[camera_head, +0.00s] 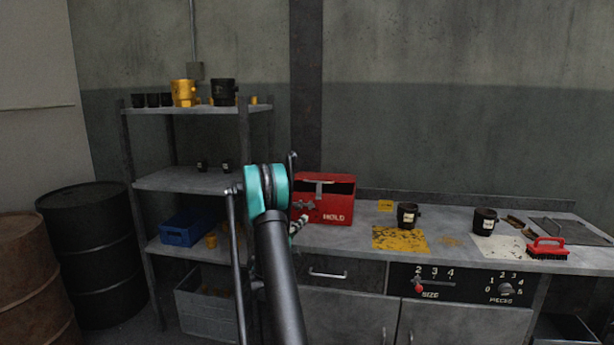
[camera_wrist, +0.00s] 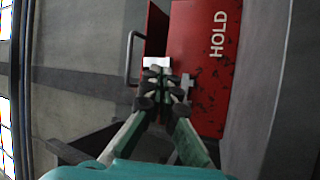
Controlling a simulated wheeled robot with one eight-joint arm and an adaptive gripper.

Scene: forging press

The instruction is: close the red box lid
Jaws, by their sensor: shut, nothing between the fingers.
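The red box (camera_head: 340,210), lettered on its front, stands on the workbench behind my arm. A dark gap shows above its front wall, below a red upper edge, and a grey handle (camera_head: 319,184) crosses it. I cannot tell how far the lid is raised. In the wrist view the box (camera_wrist: 205,65) appears turned sideways, with the handle (camera_wrist: 130,58) at its left. My gripper (camera_wrist: 162,82) is shut and empty, its fingertips in front of the box near a pale latch; contact is unclear. In the head view my gripper (camera_head: 298,224) is partly hidden by my wrist.
On the workbench (camera_head: 350,239), right of the box, are a yellow plate (camera_head: 400,239), two dark mugs (camera_head: 407,215) (camera_head: 484,221) and a red brush (camera_head: 547,249). A metal shelf (camera_head: 190,180) stands left, beside barrels (camera_head: 90,240).

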